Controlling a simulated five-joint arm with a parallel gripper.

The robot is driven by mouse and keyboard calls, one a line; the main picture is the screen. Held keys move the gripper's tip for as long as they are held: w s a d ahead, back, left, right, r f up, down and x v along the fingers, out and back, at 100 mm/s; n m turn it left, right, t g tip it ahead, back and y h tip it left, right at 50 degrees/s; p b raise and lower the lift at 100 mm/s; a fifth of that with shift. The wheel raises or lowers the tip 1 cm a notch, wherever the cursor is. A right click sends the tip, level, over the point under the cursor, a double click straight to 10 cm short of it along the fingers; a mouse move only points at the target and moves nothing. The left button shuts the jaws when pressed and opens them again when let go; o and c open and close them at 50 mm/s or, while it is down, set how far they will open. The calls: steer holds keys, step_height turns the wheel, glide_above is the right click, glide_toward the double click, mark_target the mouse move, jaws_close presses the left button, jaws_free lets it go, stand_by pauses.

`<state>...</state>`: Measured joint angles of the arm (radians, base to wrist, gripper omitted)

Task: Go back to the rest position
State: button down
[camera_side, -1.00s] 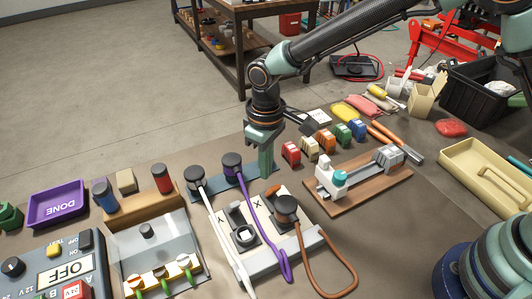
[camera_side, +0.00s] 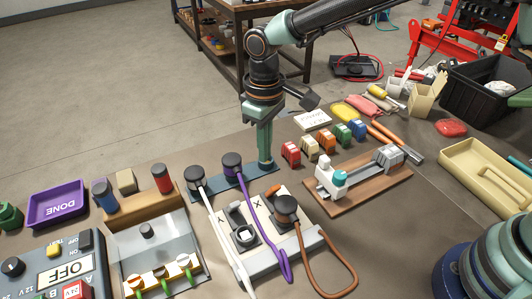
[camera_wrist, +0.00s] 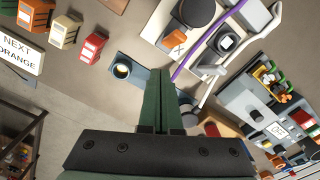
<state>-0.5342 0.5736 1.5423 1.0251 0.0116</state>
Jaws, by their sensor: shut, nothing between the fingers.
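My gripper (camera_side: 265,162) is in the side view, above the back of the bench, just behind and to the right of the purple cable's black plug (camera_side: 232,163). Its green fingers point down and are shut with nothing between them. In the wrist view, the two fingers of my gripper (camera_wrist: 160,75) lie together along the middle. A blue plate (camera_side: 215,178) with plugs on it lies below; in the wrist view a round socket (camera_wrist: 122,69) on it shows left of the fingertips. I cannot tell whether the fingertips touch anything.
A white base (camera_side: 262,258) with sockets, a white cable (camera_side: 222,240) and a brown cable (camera_side: 335,252) are in front. Several coloured blocks (camera_side: 326,140) and a wooden board with a slide (camera_side: 372,182) stand right. A sign (camera_side: 312,120) stands behind. The air above is clear.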

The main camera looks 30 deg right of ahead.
steer(key=s+d+r+m+t, duration=0.3)
steer(key=d+r, duration=0.8)
steer(key=d, duration=0.3)
steer(key=s+d+r+m+t, duration=0.2)
steer(key=s+d+m, duration=0.1)
steer(key=s+d, duration=0.6)
steer(key=shift+d+t, duration=0.3)
steer(key=shift+d, duration=0.2)
